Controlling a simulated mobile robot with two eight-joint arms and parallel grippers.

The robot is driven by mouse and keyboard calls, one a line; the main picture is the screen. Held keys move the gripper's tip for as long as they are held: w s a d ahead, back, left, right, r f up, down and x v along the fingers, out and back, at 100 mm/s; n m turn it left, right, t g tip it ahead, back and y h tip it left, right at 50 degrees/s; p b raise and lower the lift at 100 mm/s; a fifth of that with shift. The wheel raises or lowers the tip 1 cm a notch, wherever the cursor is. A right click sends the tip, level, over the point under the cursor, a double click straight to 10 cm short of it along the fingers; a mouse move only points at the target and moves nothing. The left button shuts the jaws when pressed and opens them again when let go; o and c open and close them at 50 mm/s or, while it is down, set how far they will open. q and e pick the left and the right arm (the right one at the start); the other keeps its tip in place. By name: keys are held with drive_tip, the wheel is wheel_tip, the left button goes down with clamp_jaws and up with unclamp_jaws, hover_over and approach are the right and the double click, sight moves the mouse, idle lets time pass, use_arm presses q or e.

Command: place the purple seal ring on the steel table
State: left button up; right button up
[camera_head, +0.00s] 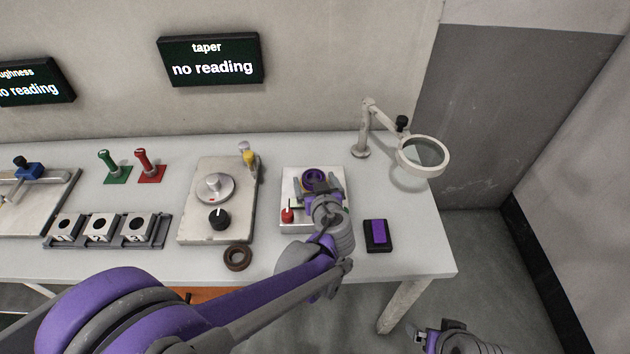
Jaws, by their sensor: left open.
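The purple seal ring (305,173) lies on a pale square block (287,188) right of the middle of the bench. My left gripper (316,184) is over this block at the ring, with its fingers apart. Its wrist hides part of the block, and I cannot tell whether the fingers touch the ring.
A black knob (219,219) and a yellow-tipped post (248,155) stand on the base plate. A brown ring (237,257) lies in front. A black-and-purple pad (378,235) and a magnifier lamp (423,156) are to the right. A rack of square blocks (105,231) is at left.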

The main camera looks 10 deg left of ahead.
use_arm(q)
drive_tip(key=p+v, duration=0.1)
drive_tip(key=v, duration=1.1)
drive_tip(key=shift+r, duration=0.15)
